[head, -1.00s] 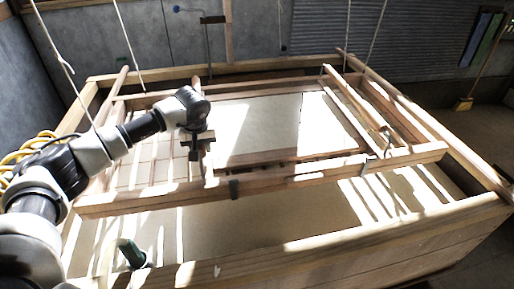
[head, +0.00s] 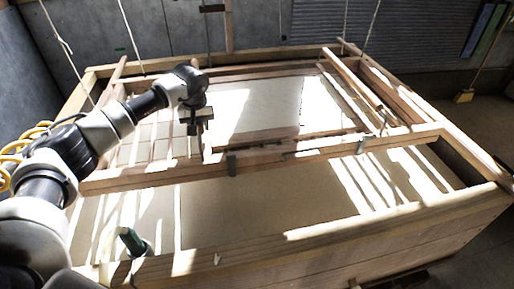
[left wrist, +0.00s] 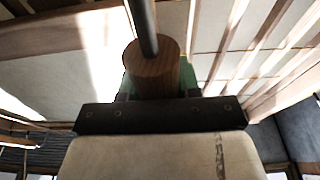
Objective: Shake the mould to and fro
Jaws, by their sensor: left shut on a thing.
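The mould (head: 130,178) is a rectangular wooden frame with a pale sheet in its middle, hanging from ropes over a large wooden vat. Sun stripes fall across it. My left gripper (head: 203,118) is above the left part of the mould, near its front rail. In the left wrist view, my left gripper (left wrist: 160,105) is shut on a round brown wooden handle (left wrist: 158,68) with a dark rod rising from its end. The fingertips are mostly hidden behind the handle and the dark gripper body. My right gripper is not in view.
The vat's front rim (head: 330,228) runs close in front of me. Yellow coiled hose (head: 28,143) is at far left. A broom (head: 465,95) leans at back right. Open floor lies right of the vat.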

